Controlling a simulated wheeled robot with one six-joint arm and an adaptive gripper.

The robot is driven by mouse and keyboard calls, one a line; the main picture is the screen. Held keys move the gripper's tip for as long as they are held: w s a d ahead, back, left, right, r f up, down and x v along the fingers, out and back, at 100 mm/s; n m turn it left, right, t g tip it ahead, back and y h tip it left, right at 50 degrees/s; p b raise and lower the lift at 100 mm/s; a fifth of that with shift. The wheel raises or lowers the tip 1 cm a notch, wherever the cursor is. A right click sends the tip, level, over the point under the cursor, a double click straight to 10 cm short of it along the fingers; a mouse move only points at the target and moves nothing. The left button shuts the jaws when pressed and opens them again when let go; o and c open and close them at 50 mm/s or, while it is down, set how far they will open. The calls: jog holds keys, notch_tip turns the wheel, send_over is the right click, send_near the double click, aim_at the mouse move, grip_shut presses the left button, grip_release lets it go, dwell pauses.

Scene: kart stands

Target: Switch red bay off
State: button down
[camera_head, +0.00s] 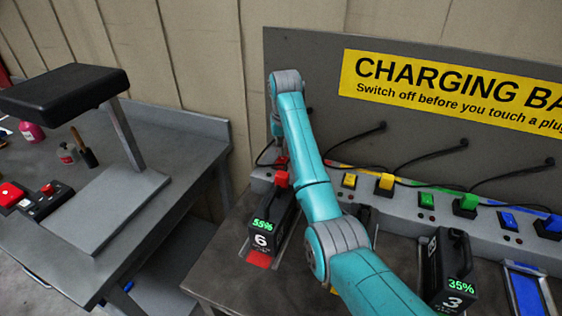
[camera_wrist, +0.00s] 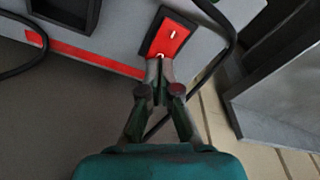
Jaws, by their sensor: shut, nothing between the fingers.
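The red bay's switch (camera_wrist: 172,40) is a red rocker in a dark frame on the grey charging rail. In the wrist view it lies just beyond my fingertips. My gripper (camera_wrist: 159,75) is shut and empty, its tips at the lower edge of the red rocker. I cannot tell whether they touch it.
A black cable (camera_wrist: 225,45) loops beside the switch. Yellow (camera_head: 349,181), green (camera_head: 427,200) and blue (camera_head: 507,220) switches line the rail to the right. Battery 3 (camera_head: 447,270) reads 35%. A separate grey workbench (camera_head: 200,150) with a black-topped stand is at left.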

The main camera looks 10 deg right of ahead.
aim_at(283, 158)
jog(key=shift+f, duration=0.85)
dwell(0.5)
jog(key=shift+r, duration=3.5)
